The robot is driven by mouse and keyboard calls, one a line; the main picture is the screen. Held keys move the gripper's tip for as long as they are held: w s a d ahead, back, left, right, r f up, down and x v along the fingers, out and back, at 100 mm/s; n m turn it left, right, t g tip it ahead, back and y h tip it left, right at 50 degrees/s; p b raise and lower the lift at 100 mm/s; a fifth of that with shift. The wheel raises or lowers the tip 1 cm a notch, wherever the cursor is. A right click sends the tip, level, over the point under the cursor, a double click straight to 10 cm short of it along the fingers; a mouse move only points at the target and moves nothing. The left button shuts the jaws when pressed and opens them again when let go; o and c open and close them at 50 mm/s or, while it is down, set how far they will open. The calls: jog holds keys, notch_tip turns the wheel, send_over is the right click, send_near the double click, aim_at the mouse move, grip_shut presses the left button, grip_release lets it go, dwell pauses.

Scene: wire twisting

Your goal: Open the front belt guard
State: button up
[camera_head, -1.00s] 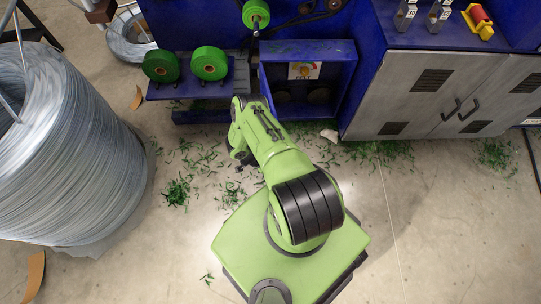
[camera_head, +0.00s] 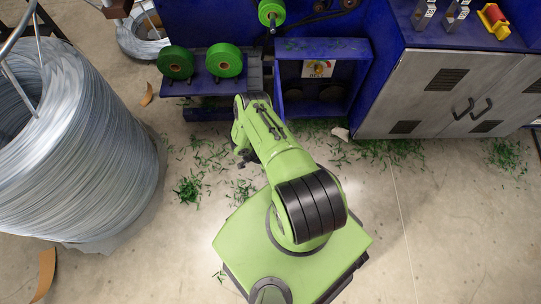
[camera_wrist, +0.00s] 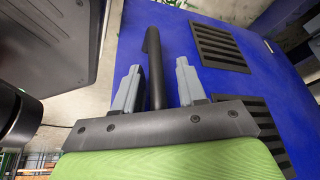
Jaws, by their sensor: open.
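In the wrist view, my gripper (camera_wrist: 157,70) has its two grey fingers apart. A black bar handle (camera_wrist: 152,45) shows between the fingers, with a finger on each side. I cannot tell whether either finger touches it. Behind them is a blue panel (camera_wrist: 275,78) with dark louvred vents, which looks like the guard. In the head view, my green arm reaches toward the blue machine (camera_head: 380,30); the fingers and the handle cannot be made out there. An open-fronted blue box (camera_head: 325,70) with a dial plate (camera_head: 318,68) inside stands beyond the arm.
A large wire coil (camera_head: 75,150) stands on the left. Green spools (camera_head: 176,62) sit on a blue shelf left of the box. Grey cabinet doors (camera_head: 460,95) are shut at right. Green scraps (camera_head: 190,188) lie on the floor. The floor at lower right is clear.

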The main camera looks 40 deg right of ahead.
jog(key=shift+s, duration=0.1)
jog(key=p+v, duration=0.7)
jog(key=v, duration=0.8)
jog(key=shift+r, duration=0.4)
jog(key=shift+f, duration=0.1)
